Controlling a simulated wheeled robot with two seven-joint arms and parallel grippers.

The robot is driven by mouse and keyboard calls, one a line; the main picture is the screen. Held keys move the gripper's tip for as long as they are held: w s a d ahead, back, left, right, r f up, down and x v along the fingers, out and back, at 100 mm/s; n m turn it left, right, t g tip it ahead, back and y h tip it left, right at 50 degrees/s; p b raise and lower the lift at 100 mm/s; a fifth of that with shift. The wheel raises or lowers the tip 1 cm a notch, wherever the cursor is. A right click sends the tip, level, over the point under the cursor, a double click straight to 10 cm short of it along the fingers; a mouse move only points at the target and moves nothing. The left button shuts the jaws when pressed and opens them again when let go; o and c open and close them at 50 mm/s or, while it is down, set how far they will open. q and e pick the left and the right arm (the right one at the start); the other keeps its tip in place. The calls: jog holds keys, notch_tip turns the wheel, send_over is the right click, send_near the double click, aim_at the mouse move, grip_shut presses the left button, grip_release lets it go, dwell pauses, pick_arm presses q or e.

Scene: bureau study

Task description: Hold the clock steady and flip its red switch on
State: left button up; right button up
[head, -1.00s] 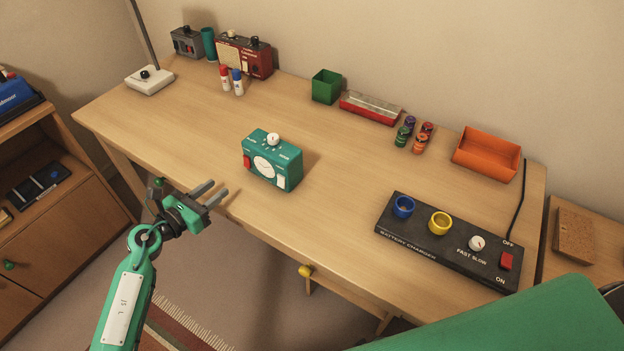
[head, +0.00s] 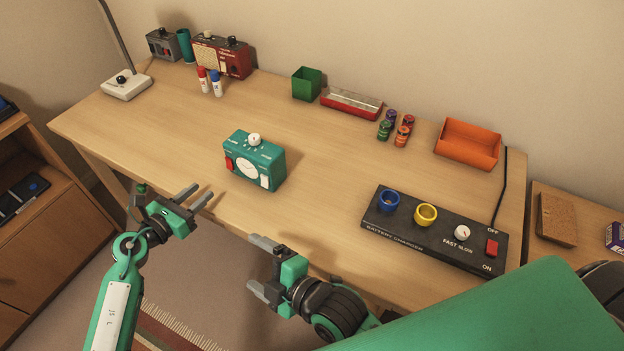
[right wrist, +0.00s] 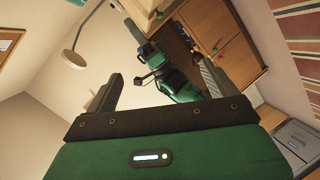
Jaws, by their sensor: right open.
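The teal clock (head: 270,170) stands upright on the desk, left of the middle in the head view. It has a round white dial, a white knob on top and a red switch (head: 229,163) at its left end. My left gripper (head: 202,195) is open and empty, in front of the desk edge, to the lower left of the clock and apart from it. My right gripper (head: 256,264) is open and empty, in front of the desk edge and below the clock in the picture. In the right wrist view nothing is between its fingers (right wrist: 160,85).
A black battery charger (head: 400,236) with its own red switch lies on the right of the desk. Behind are an orange tray (head: 468,145), several small batteries, a red tin (head: 352,102), a green box (head: 306,84) and a red radio (head: 221,56). The desk around the clock is clear.

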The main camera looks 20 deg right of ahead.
jog(key=w+d+r+n+t+y, duration=0.2)
jog(key=w+d+r+n+t, duration=0.1)
jog(key=w+d+r+n, duration=0.25)
jog(key=n+g+y, duration=0.1)
jog(key=n+g, duration=0.1)
jog(key=n, duration=1.8)
send_near(264, 158)
jog(key=d+f, duration=0.2)
jog(key=f, duration=0.1)
jog(key=shift+d, duration=0.35)
jog(key=x, duration=1.3)
jog(key=shift+w+a+r, duration=0.2)
